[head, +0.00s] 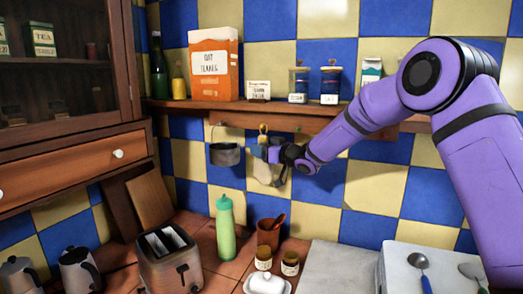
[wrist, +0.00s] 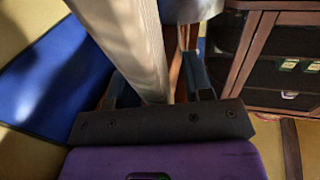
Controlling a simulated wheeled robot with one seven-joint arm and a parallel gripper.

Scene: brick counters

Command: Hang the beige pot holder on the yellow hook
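The beige pot holder (head: 262,172) hangs below the wooden rail in the head view. In the wrist view it is a pale, upright slab (wrist: 145,40) close to the camera, between my fingers. The yellow hook (head: 263,128) is on the rail, just above the holder. My gripper (head: 268,154) is at the holder's upper part, just below the hook. The holder hides part of the fingers, so I cannot tell if they press on it. I also cannot tell whether its loop is around the hook.
A dark pot (head: 225,154) hangs just left of the holder. The shelf (head: 270,106) above carries boxes and jars. A green bottle (head: 225,228), a toaster (head: 168,258) and small jars stand on the counter below. A wooden cabinet (head: 60,165) is at the left.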

